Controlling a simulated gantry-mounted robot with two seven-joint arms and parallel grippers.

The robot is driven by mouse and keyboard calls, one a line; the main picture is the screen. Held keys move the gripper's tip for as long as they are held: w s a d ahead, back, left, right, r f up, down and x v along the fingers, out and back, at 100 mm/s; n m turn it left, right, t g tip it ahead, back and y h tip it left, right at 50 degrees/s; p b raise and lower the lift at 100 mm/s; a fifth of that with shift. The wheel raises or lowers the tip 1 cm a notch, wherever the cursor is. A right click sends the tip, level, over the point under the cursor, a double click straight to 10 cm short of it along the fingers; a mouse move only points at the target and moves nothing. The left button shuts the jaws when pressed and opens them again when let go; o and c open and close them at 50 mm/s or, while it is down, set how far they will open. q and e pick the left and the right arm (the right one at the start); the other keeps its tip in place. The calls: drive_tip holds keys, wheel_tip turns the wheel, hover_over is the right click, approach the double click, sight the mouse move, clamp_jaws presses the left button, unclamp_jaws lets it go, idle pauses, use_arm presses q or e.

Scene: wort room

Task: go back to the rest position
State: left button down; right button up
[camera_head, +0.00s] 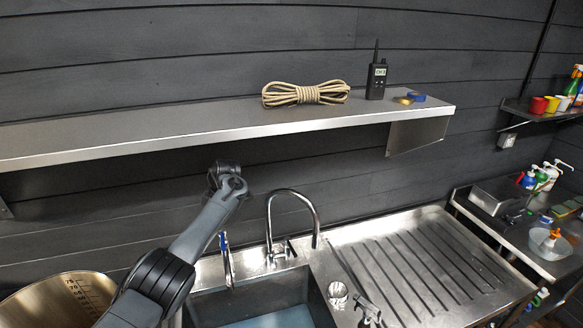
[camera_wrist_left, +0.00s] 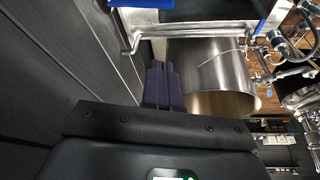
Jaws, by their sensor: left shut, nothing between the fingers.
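My left arm (camera_head: 205,225) rises from the bottom left of the head view, over the left side of the sink. Its far end is a dark joint in front of the wall, below the shelf. I cannot make out the fingers in the head view. In the left wrist view my left gripper (camera_wrist_left: 162,85) has its dark fingers together, with nothing between them. My right gripper is in neither view.
A metal shelf (camera_head: 230,122) runs above the arm's end, holding a rope coil (camera_head: 305,94) and a radio (camera_head: 376,78). A tap (camera_head: 270,215) stands right of the arm. A large pot (camera_head: 60,300) is at lower left; a metal vessel (camera_wrist_left: 212,72) shows near the fingers.

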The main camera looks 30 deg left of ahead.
use_arm(q)
drive_tip(key=s+d+f+m+t+p, duration=0.2)
drive_tip(key=s+d+f+m, duration=0.1)
drive_tip(key=d+f+m, duration=1.15)
drive_tip(key=s+d+f+m+t+h, duration=0.15)
drive_tip(key=s+d+f+m, duration=0.45)
drive_tip(key=s+d, duration=0.7)
drive_tip(key=s+d+r+m+t+h+p, duration=0.1)
drive_tip(key=s+d+r, duration=0.3)
drive_tip(key=s, duration=0.5)
drive_tip(key=s+d+r+m+t+h, duration=0.1)
drive_tip(key=s+d+r+m, duration=0.3)
drive_tip(key=s, duration=0.4)
drive_tip(key=shift+s+m+p, duration=0.35)
drive_tip(key=shift+s+p, duration=0.05)
drive_tip(key=shift+d, duration=0.1)
